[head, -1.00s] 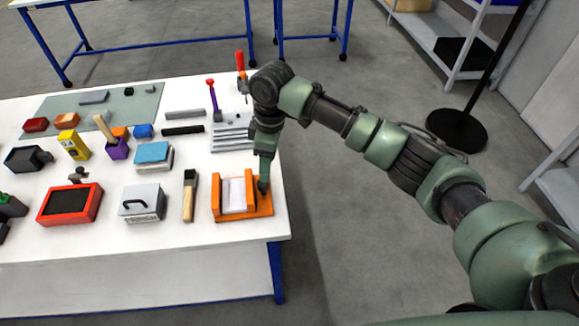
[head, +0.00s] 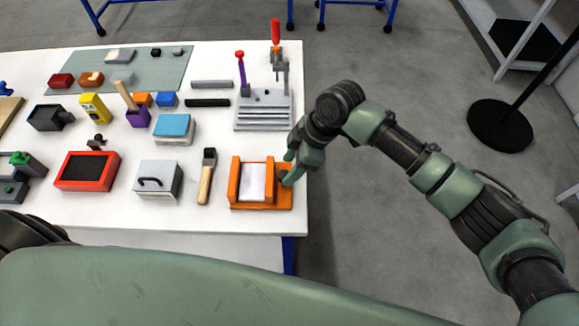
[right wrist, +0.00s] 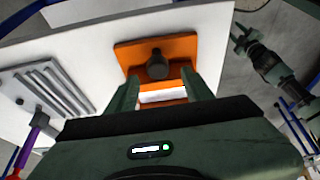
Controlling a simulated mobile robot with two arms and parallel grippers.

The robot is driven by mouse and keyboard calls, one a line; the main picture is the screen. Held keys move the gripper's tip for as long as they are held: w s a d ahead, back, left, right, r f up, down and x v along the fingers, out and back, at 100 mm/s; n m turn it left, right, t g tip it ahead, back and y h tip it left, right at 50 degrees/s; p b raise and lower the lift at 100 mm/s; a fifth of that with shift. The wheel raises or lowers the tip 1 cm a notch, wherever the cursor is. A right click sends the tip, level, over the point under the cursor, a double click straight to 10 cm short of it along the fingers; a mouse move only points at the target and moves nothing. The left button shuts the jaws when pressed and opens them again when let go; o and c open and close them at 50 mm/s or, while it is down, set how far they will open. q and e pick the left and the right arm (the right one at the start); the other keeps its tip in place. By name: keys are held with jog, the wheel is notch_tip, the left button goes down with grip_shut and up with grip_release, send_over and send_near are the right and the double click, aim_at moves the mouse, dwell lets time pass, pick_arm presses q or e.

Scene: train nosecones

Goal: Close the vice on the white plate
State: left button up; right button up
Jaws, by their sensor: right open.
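The orange vice (head: 235,184) stands at the table's right front corner. My right gripper (head: 288,170) is open and empty at that side, close to the knob.
A wooden-handled brush (head: 206,178) lies just left of the vice. A grey fixture (head: 264,108) with a red-handled clamp (head: 276,35) stands behind it. A grey box (head: 158,178) and a red tray (head: 86,171) are further left.

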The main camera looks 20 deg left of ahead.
aim_at(285, 174)
jog(key=shift+x, duration=1.1)
jog(key=shift+w+a+f, duration=0.1)
jog(key=shift+f, duration=0.4)
grip_shut()
jog(key=shift+p, duration=0.55)
jog(key=shift+r+m+p, duration=0.2)
jog(key=shift+m+p, duration=0.35)
jog(key=shift+m, duration=0.15)
jog(key=shift+m+t+p, duration=0.4)
jog(key=shift+p, duration=0.05)
jog(key=shift+f+m, duration=0.2)
jog(key=shift+m, duration=0.2)
grip_release()
pick_arm(q)
jog(key=r, duration=0.1)
jog(key=w+r, duration=0.1)
jog(key=r, duration=0.1)
jog(key=shift+w+r, duration=0.25)
jog(key=shift+r, duration=0.1)
